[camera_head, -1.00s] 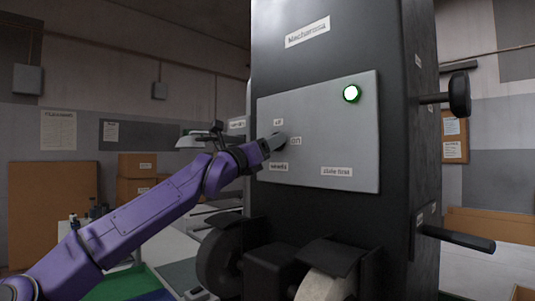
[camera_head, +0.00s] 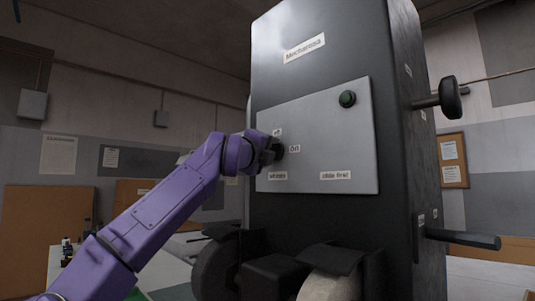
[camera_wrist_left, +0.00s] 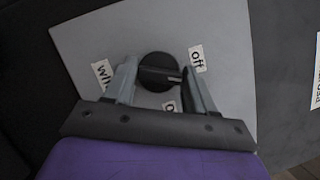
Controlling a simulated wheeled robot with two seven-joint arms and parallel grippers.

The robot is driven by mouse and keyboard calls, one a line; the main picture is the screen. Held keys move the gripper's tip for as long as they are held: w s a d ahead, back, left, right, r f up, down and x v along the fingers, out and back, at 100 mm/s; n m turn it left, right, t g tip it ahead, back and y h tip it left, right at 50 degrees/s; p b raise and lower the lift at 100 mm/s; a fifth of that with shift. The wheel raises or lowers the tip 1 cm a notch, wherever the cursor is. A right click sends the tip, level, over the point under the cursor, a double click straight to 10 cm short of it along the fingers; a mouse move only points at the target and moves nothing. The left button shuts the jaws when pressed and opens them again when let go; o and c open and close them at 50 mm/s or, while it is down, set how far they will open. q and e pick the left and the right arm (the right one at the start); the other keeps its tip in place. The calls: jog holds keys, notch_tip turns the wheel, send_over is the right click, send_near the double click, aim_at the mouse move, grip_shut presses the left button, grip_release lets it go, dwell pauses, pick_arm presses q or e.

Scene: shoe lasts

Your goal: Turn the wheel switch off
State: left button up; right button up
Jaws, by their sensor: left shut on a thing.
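The wheel switch is a round black knob (camera_wrist_left: 157,66) on a grey panel (camera_head: 340,130) of a tall black machine. In the wrist view my left gripper (camera_wrist_left: 160,80) has one finger on each side of the knob and is shut on it. The knob's raised bar lies roughly across the picture, near the "off" label (camera_wrist_left: 197,59). In the head view my left gripper (camera_head: 272,149) covers part of the knob, beside the "off" label (camera_head: 277,133) and the "on" label (camera_head: 294,149). The round lamp (camera_head: 347,99) on the panel is dark. My right gripper is not in view.
A knobbed rod (camera_head: 448,97) and a lever (camera_head: 462,239) stick out from the machine's right side. A table with small bottles (camera_head: 67,246) stands at the left.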

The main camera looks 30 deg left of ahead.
pick_arm(q)
jog(key=n+g+p, duration=0.1)
jog(key=n, duration=0.4)
jog(key=shift+r+g+y+p, duration=0.15)
jog(key=shift+g+y+p, duration=0.15)
jog(key=shift+g+p, duration=0.1)
jog(key=shift+n, duration=0.3)
jog(key=o, duration=1)
jog(key=shift+c, duration=0.2)
jog(key=s+b, duration=0.5)
jog(key=s, duration=0.5)
jog(key=shift+s+d+b, duration=0.2)
jog(key=shift+d+b, duration=0.05)
jog(key=shift+b, duration=0.15)
